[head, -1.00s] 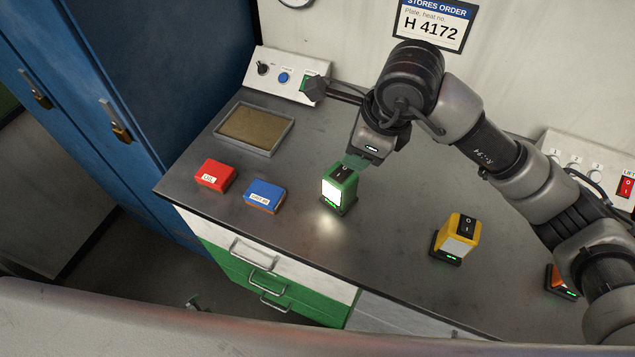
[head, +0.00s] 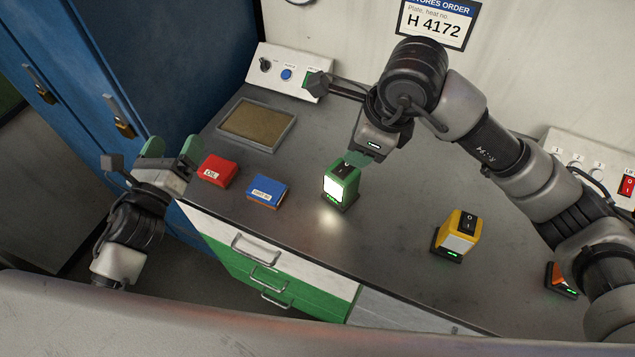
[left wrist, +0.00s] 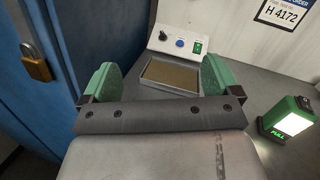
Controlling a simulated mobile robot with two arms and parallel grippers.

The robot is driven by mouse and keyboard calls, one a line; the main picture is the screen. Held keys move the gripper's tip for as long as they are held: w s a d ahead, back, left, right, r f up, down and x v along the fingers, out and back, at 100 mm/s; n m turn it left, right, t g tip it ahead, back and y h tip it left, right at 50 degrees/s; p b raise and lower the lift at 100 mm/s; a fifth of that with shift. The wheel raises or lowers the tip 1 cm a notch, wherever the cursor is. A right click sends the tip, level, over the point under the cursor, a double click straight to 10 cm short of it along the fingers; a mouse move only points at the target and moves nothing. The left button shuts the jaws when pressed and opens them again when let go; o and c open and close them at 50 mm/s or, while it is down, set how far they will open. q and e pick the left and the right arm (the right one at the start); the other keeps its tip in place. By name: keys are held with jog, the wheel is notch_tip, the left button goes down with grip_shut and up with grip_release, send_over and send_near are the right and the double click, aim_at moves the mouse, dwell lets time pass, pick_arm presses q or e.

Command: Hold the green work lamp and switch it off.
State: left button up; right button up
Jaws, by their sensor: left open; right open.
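The green work lamp (head: 341,183) stands upright on a dark base on the bench, its front panel glowing white and a dark rocker switch on top. It also shows at the right of the left wrist view (left wrist: 289,122), where its base reads FULL. My left gripper (head: 170,147) is open and empty at the bench's left edge, left of the red box. Its green fingers show in the left wrist view (left wrist: 160,85), apart from the lamp.
A red box (head: 217,170) and a blue box (head: 267,190) lie between my left gripper and the lamp. A yellow lamp (head: 458,233) and an orange one (head: 560,281) stand to the right. A shallow tray (head: 290,130) lies behind. Blue lockers (head: 170,60) bound the left side.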

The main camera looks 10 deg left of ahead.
pick_arm(q)
jog(key=w+d+f+m+g+h, duration=0.15)
jog(key=d+m+h, duration=0.3)
jog(key=d, duration=1.05)
jog(key=m+g+h, duration=0.3)
jog(key=m+h, duration=0.1)
jog(key=m, duration=0.1)
send_over(334, 193)
jog(key=v, duration=0.5)
jog(key=f, duration=0.2)
jog(key=shift+n, duration=0.25)
notch_tip(334, 193, down, 7)
jog(key=shift+f, duration=0.25)
jog(key=x, duration=0.6)
jog(key=shift+w, duration=0.15)
jog(key=shift+w+d, duration=0.4)
jog(key=shift+w, duration=0.1)
